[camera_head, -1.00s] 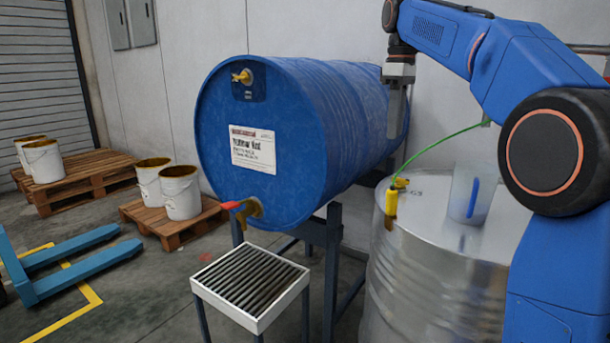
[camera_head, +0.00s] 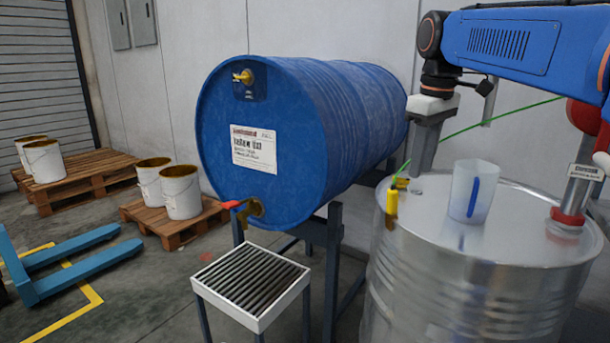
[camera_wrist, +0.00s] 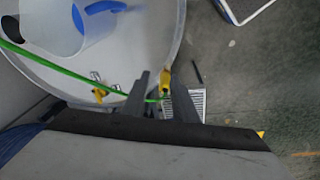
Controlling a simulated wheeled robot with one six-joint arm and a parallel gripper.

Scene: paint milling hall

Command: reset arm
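My gripper (camera_head: 418,170) points down over the far left part of the steel drum's top. In the wrist view its two dark fingers (camera_wrist: 161,95) stand apart with nothing held between them. The steel drum (camera_head: 480,285) stands at the right, below my arm. A yellow clamp (camera_head: 391,202) with a green cable is on its rim. In the wrist view the clamp (camera_wrist: 166,78) shows through the gap between the fingers. A translucent jug with a blue handle (camera_head: 472,192) stands upright on the drum top; it also shows in the wrist view (camera_wrist: 60,25).
A blue drum (camera_head: 300,130) lies on a stand left of my gripper, with a red-handled tap (camera_head: 245,208) above a grated stand (camera_head: 250,287). Pails (camera_head: 180,192) stand on pallets, and blue forks (camera_head: 75,262) lie at the left. The wall is close behind.

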